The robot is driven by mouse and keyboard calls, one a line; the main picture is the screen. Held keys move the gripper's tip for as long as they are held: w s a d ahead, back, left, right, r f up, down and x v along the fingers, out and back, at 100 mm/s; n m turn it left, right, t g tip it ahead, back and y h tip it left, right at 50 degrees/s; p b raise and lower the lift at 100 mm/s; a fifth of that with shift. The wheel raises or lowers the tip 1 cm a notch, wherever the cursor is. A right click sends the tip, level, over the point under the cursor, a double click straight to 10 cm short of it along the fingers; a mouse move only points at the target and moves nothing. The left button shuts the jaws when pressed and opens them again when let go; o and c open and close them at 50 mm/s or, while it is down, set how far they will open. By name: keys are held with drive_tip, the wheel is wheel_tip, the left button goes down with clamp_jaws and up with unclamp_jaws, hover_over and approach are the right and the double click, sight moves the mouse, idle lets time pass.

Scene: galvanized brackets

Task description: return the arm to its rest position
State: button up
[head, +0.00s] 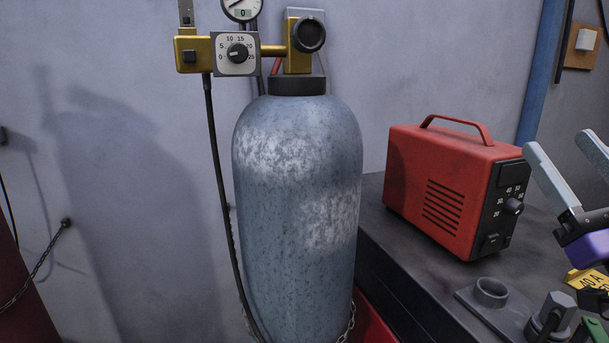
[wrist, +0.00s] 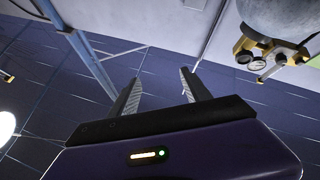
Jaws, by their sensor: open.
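My gripper (head: 568,165) is at the right edge of the head view, above the dark bench and to the right of the red box. Its two grey fingers point up and to the left, spread apart with nothing between them. In the wrist view my gripper (wrist: 158,92) also shows both fingers apart and empty, against a dark, lined surface. Most of the arm lies outside the head view.
A grey gas cylinder (head: 295,190) with a brass regulator (head: 195,53) and a hanging hose stands left of the dark bench (head: 400,270). On the bench are a red box (head: 440,185), a metal bracket (head: 490,305), a bolt and a yellow tag (head: 587,279).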

drive_tip(key=s+a+f+m+g+h, duration=0.15)
drive_tip(key=s+f+m+h, duration=0.4)
drive_tip(key=f, duration=0.55)
drive_tip(key=s+f+m+g+h, duration=0.2)
drive_tip(key=s+f+m+h, duration=0.4)
drive_tip(key=f, duration=0.4)
drive_tip(key=s+a+f+n+g+y, duration=0.3)
drive_tip(key=s+a+f+y, duration=0.1)
drive_tip(key=s+f, duration=0.6)
drive_tip(key=s+a+f+n+g+y, duration=0.3)
drive_tip(key=s+a+f+y, duration=0.2)
drive_tip(key=s+f, duration=0.5)
drive_tip(key=s+a, duration=0.2)
drive_tip(key=s, duration=0.1)
drive_tip(key=shift+s+f+n, duration=0.15)
drive_tip(key=shift+s+n, duration=0.15)
drive_tip(key=shift+n, duration=0.05)
